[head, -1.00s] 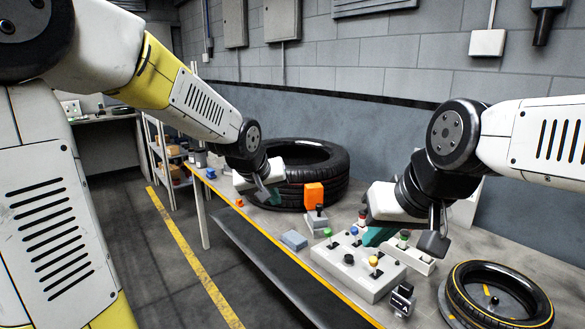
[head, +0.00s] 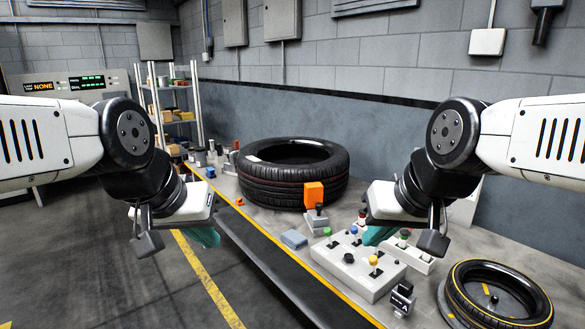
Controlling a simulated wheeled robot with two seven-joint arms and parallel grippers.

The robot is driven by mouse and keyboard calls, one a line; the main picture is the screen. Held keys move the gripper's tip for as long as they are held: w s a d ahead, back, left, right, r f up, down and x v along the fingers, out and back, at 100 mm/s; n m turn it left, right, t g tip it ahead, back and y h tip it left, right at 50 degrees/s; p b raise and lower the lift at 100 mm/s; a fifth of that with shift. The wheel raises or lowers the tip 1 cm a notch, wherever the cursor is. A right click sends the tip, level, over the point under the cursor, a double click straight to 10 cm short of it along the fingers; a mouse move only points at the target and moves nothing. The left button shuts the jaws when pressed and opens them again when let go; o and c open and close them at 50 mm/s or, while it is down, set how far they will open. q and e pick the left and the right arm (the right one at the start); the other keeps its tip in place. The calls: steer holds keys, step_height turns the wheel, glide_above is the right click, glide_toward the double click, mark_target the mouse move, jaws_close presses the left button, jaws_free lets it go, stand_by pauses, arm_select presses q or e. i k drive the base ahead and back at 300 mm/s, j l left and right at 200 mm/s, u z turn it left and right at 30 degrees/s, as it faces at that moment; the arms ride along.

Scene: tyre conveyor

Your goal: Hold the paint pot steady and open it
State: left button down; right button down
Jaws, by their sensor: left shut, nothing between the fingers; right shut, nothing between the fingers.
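I cannot make out a paint pot for certain in the head view. My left gripper (head: 206,237) hangs in front of the bench's yellow front edge at the left, shut and empty. Its teal fingers show below the white hand. My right gripper (head: 376,236) is above the bench, just over the control box, also shut and empty. Its fingers partly hide the box and the small things behind it.
The bench (head: 265,222) carries a large tyre (head: 293,181), an orange block (head: 313,195), a control box with coloured knobs (head: 360,272) and a smaller tyre (head: 497,297). Shelves (head: 172,110) stand at the back left. The floor left of the bench is clear.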

mark_target(200, 157)
steer(key=i+j+u, duration=0.1)
steer(key=u, duration=1.35)
steer(key=i+j, duration=0.1)
steer(key=i, duration=1.4)
steer(key=i+j, duration=0.1)
steer(key=i, duration=1.35)
steer(key=i+j, duration=0.1)
steer(key=i, duration=1.4)
steer(key=i+j, duration=0.1)
steer(key=i, duration=1.35)
steer(key=z, duration=0.5)
steer(key=i+z, duration=0.15)
steer(key=z, duration=0.35)
steer(key=j+z, duration=0.1)
steer(key=z, duration=0.4)
steer(key=i+z, duration=0.1)
steer(key=z, duration=0.8)
steer(key=i+z, duration=0.1)
steer(key=z, duration=0.8)
steer(key=i+j+z, duration=0.1)
steer(key=z, duration=0.35)
